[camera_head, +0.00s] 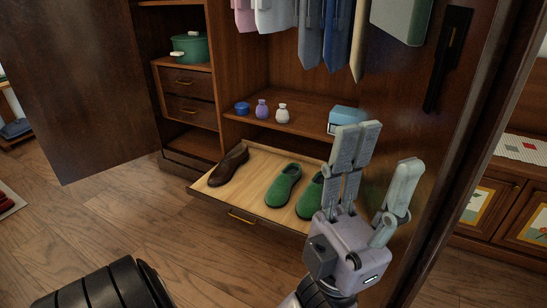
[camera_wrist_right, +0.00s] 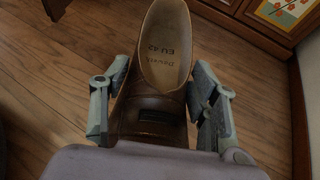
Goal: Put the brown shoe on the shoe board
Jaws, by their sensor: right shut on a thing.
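A brown shoe (camera_wrist_right: 150,98) is between the fingers of my right gripper (camera_wrist_right: 160,80) in the right wrist view, which is shut on it. Its open top and the printed insole face the camera; floor shows behind it. This shoe is outside the head view. The shoe board (camera_head: 262,194) is a pale pulled-out shelf at the bottom of the armoire. Another brown shoe (camera_head: 228,165) lies on its left part. My left gripper (camera_head: 385,148) is open and empty in front of the board's right end, hiding part of it.
Two green shoes (camera_head: 283,186) (camera_head: 309,197) stand on the board's middle and right. A bare strip lies between the brown shoe and the green ones. The dark left door (camera_head: 75,90) stands open. Small bottles (camera_head: 282,113) and a blue box (camera_head: 345,118) sit on the shelf above.

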